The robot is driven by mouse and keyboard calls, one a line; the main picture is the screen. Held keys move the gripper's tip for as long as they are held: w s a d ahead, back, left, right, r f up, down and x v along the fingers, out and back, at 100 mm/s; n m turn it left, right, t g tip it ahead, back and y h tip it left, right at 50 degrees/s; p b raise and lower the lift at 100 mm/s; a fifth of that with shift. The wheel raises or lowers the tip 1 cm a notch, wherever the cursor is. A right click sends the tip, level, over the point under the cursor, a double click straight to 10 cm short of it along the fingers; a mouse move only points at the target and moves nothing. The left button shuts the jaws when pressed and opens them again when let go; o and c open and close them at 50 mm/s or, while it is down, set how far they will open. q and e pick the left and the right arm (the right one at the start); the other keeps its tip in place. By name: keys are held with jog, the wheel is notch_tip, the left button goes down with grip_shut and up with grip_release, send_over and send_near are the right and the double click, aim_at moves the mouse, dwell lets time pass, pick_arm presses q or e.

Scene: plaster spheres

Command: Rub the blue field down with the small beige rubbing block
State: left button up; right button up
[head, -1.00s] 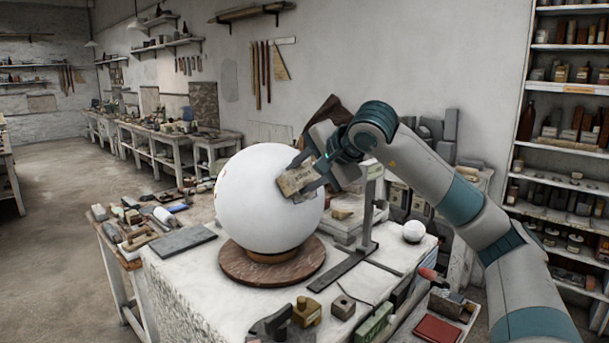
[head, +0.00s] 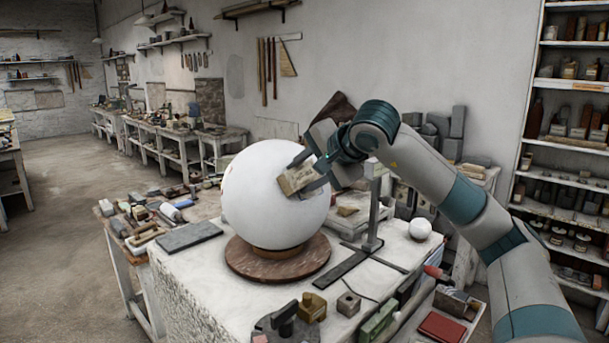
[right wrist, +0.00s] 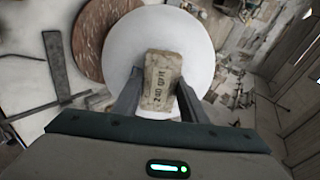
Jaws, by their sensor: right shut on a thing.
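A large white plaster sphere (head: 262,205) sits on a round brown turntable (head: 262,268) on a white plaster block. No blue field shows on the visible side of the sphere. My right gripper (head: 305,179) is shut on the small beige rubbing block (head: 295,181) at the sphere's upper right side. I cannot tell whether the block touches the surface. My left gripper is not in view.
A grey post (head: 374,205) on a flat dark base stands right of the sphere, close under my right forearm. A small white ball (head: 420,229) lies further right. Small tools and blocks line the front edge. A grey slab (head: 189,236) lies to the left.

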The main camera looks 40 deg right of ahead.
jog(key=shift+d, duration=0.15)
jog(key=shift+d+r, duration=0.2)
jog(key=shift+d, duration=0.8)
jog(key=shift+w+d+r, duration=0.1)
jog(key=shift+d+r, duration=0.1)
jog(key=shift+d, duration=0.9)
jog(key=shift+a, duration=0.15)
jog(key=shift+a+f, duration=0.2)
jog(key=shift+a, duration=0.85)
